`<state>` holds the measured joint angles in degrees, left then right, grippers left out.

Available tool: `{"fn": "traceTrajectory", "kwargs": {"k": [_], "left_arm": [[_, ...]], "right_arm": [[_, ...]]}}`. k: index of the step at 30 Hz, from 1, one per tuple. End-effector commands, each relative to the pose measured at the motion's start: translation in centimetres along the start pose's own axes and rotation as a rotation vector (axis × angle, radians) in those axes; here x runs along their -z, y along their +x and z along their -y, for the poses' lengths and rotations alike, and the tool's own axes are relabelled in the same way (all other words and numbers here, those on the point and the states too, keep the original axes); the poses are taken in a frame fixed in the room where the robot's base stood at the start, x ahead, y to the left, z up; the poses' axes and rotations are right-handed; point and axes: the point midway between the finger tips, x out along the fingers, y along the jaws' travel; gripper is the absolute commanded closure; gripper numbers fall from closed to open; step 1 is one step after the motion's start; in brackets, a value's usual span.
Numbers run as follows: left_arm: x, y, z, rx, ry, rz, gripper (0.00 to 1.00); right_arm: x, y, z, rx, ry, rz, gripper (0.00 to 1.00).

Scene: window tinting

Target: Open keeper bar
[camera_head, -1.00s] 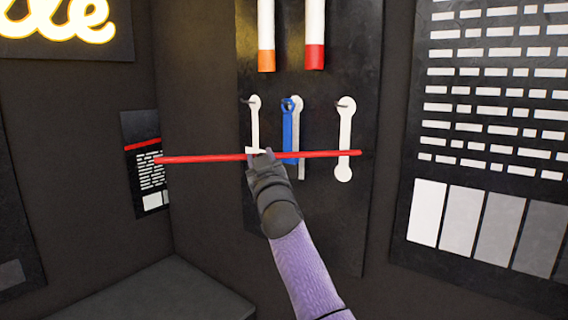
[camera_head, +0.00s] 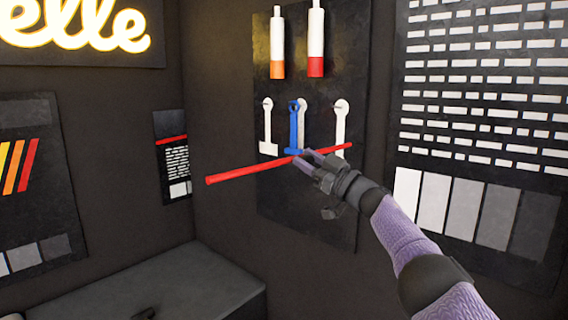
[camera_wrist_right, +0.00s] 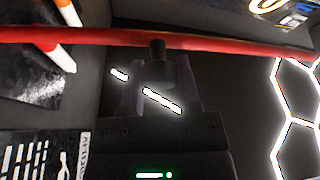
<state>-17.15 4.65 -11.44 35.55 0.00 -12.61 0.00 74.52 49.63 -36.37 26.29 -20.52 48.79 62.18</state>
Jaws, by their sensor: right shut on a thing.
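The red keeper bar (camera_head: 240,173) runs across the front of the dark tool panel in the head view. Its left end stands out from the panel, towards me, and its right end is close to the panel's right side. My right gripper (camera_head: 310,158) is at the bar, right of its middle. In the right wrist view the bar (camera_wrist_right: 70,36) crosses the top, and a dark round knob (camera_wrist_right: 158,65) under it sits between the two fingers. The gripper is shut on this knob. My left gripper is not in view.
Behind the bar hang a blue tool (camera_head: 294,128) and several white tools, one of them at the left (camera_head: 267,125). Orange-ended (camera_head: 277,68) and red-ended (camera_head: 316,66) tubes hang above. A dark box top (camera_head: 160,285) lies low at the left. Space left of the bar is clear.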

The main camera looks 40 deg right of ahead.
Motion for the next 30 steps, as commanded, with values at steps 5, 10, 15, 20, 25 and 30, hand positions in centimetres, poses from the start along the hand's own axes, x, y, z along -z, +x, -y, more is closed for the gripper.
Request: {"fn": "traceTrajectory", "kwargs": {"k": [5, 10, 15, 20, 25, 30], "left_arm": [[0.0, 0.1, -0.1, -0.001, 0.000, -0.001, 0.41], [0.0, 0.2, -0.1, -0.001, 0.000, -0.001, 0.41], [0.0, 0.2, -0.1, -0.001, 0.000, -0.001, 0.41], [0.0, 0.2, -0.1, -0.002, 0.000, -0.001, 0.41], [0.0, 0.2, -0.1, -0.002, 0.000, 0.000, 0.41], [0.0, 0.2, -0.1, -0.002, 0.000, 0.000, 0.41]], "right_arm": [[0.4, -1.0, -0.8, 0.012, 0.006, -0.010, 1.00], [0.5, -1.4, -1.1, 0.018, 0.008, -0.013, 1.00], [0.5, -1.5, -1.1, 0.019, 0.009, -0.014, 1.00], [0.5, -1.5, -1.1, 0.019, 0.009, -0.014, 1.00], [0.5, -1.5, -1.1, 0.020, 0.008, -0.013, 0.39], [0.4, -1.5, -1.1, 0.020, 0.008, -0.011, 0.23]]}}
